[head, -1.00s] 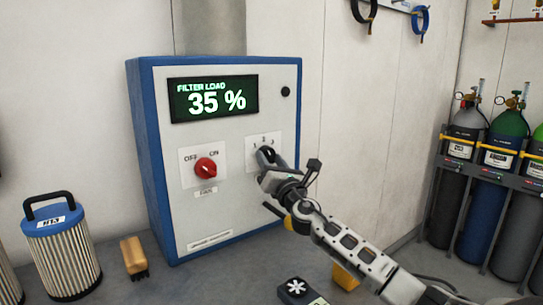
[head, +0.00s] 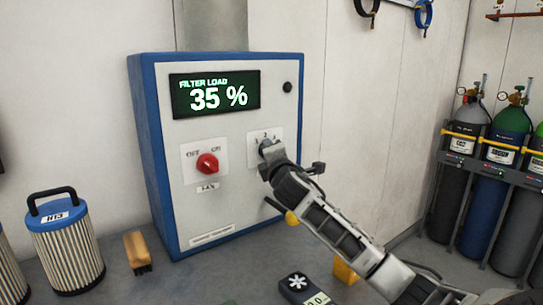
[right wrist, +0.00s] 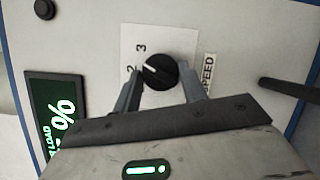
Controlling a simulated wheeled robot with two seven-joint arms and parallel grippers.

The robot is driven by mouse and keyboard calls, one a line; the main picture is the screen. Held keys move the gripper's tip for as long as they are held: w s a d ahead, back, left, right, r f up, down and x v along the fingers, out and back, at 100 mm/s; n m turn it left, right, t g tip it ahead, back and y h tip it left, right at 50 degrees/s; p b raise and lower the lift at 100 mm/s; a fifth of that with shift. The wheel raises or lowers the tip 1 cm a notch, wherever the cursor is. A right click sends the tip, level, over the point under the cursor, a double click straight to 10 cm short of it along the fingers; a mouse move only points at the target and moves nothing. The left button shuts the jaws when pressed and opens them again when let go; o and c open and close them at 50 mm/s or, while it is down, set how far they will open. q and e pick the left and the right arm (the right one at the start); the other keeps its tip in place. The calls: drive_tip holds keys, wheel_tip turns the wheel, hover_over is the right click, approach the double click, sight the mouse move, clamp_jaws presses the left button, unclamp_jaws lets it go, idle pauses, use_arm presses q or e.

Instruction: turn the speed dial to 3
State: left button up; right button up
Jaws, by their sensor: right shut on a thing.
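The speed dial (right wrist: 161,72) is a round black knob with a white pointer line, on a white plate marked with numbers and SPEED. In the right wrist view its pointer appears to lie between the 2 and the 3. My right gripper (right wrist: 162,80) is shut on the dial, one finger on each side. In the head view my right gripper (head: 268,160) covers most of the dial, and the top of the number plate (head: 262,134) shows above it. My left gripper is not in view.
The blue-edged control box (head: 222,225) has a screen (head: 213,93) reading FILTER LOAD 35 % and a red fan knob (head: 207,164) left of the dial. A filter (head: 66,250), a brush (head: 136,250) and a dark meter (head: 300,287) are on the bench.

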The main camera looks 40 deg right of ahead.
drive_tip(key=shift+m+g+y, duration=0.3)
drive_tip(key=shift+m+g, duration=0.3)
drive_tip(key=shift+m, duration=1)
drive_tip(key=o, duration=1)
drive_tip(key=shift+r, duration=0.1)
drive_tip(key=b+v, duration=0.3)
drive_tip(key=v, duration=1.3)
drive_tip(key=shift+d, duration=0.1)
